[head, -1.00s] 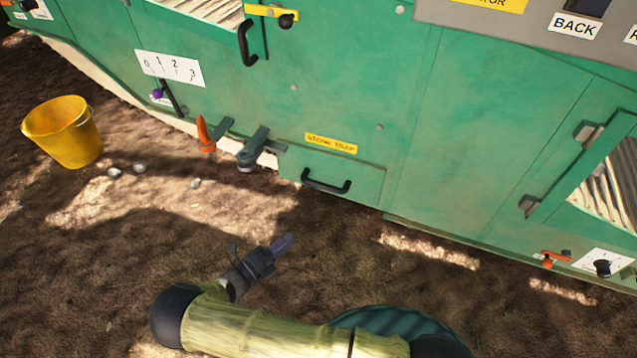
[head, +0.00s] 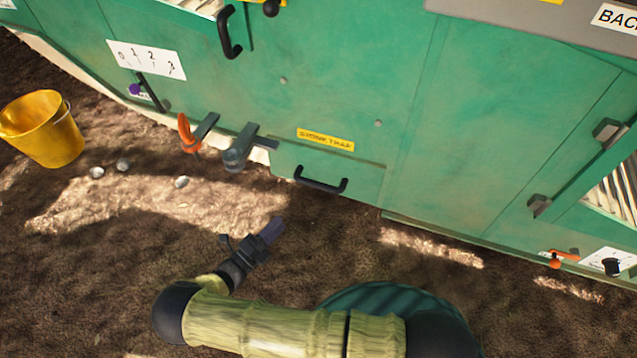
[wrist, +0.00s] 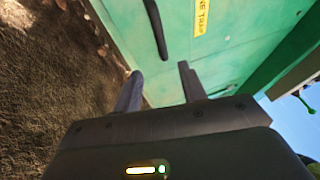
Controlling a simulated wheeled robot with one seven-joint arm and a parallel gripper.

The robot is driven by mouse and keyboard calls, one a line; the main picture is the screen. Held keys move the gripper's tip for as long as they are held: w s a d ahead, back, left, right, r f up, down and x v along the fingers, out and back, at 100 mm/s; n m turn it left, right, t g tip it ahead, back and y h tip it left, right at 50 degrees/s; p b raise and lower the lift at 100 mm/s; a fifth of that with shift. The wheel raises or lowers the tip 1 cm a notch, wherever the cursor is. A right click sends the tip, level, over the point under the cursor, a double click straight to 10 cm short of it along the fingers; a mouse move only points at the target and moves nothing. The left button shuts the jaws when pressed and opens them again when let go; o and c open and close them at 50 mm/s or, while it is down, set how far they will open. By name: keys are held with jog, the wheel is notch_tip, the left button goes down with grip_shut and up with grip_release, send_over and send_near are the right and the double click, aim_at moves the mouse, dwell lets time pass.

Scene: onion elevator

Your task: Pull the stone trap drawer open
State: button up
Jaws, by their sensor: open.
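The stone trap drawer (head: 345,180) is a green panel low on the green machine, under a yellow label (head: 326,139) reading stone trap. It looks closed, flush with the machine. Its black bar handle (head: 320,184) runs along the upper part of its front. My gripper (head: 272,236) is below and left of the handle in the head view, apart from it, with nothing in it. In the wrist view my two fingers (wrist: 160,88) stand apart, and the black handle (wrist: 157,28) shows beyond them, near the left finger's side.
A yellow bucket (head: 42,130) and several stones (head: 122,165) are on the ground at left. The dirt in front of the drawer is clear.

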aim_at(318, 184)
jog(key=p+x, duration=0.3)
jog(key=x, duration=1.4)
jog(key=shift+w+d+r+p, duration=0.1)
jog(key=shift+w+d+p, duration=0.15)
jog(key=shift+p, duration=0.1)
